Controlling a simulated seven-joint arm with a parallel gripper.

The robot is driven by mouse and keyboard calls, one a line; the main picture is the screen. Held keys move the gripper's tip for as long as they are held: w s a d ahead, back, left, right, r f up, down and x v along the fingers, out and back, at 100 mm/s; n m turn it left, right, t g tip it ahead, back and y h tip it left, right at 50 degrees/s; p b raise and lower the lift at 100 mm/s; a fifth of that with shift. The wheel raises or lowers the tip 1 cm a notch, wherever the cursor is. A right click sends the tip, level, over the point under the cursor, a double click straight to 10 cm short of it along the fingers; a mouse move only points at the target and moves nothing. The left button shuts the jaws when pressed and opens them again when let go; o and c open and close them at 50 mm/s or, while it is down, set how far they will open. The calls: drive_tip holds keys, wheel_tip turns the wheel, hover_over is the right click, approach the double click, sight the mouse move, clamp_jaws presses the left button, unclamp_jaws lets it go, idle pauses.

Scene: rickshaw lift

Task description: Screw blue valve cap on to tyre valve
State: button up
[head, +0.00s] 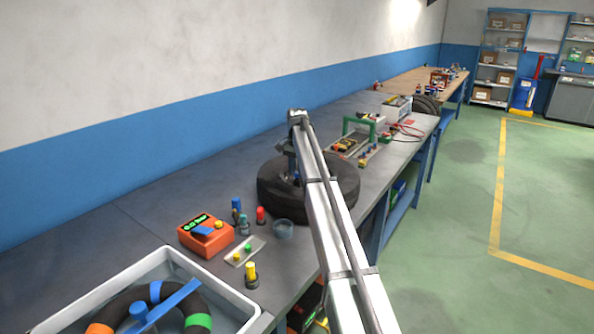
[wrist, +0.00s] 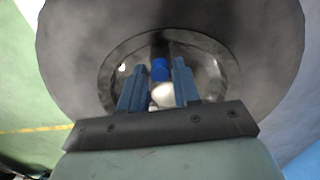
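A black tyre (head: 345,195) lies flat on the grey bench, and it fills much of the wrist view (wrist: 75,60). My gripper (wrist: 160,66) points at the tyre's hub, one blue finger on each side of a small blue cap (wrist: 160,70). The fingers stand close to the cap; I cannot tell whether they touch it. A pale rounded thing (wrist: 163,95) shows below the cap in the wrist view. I cannot make out the valve stem or whether the cap is on it. In the head view my arm hides part of the tyre.
Left of the tyre are an orange box (head: 206,238), small coloured-top bottles (head: 261,216), a grey cup (head: 283,229) and a small plate (head: 245,251). A white tray (head: 222,285) stands in front. A green-framed rack (head: 360,135) stands behind the tyre.

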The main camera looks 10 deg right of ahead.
drive_tip(key=shift+c, duration=0.4)
drive_tip(key=c, duration=0.5)
drive_tip(key=m, duration=1.1)
drive_tip(key=o, duration=0.9)
drive_tip(key=shift+o, duration=0.5)
drive_tip(key=shift+o, duration=0.8)
